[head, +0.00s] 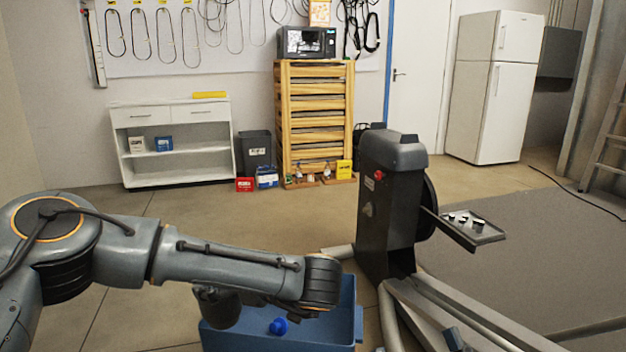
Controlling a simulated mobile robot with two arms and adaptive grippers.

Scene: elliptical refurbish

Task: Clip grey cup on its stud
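The dark grey elliptical machine housing (388,205) stands upright right of centre, with a black round wheel on its right side. A small tray (484,238) sticks out to the right of it and carries several small dark and pale pieces, too small to identify. I cannot make out a grey cup or its stud for certain. My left arm reaches in from the left across the lower picture, above a blue bin. A dark rounded part hangs under this arm, but I see no gripper fingers. My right gripper is not in view.
The blue bin (352,322) stands below my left arm with a blue object (278,326) in it. Grey tubes and rails (455,318) run across the lower right. A white shelf unit (183,172), wooden crates (314,115) and fridge (492,110) line the back. Floor between is mostly clear.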

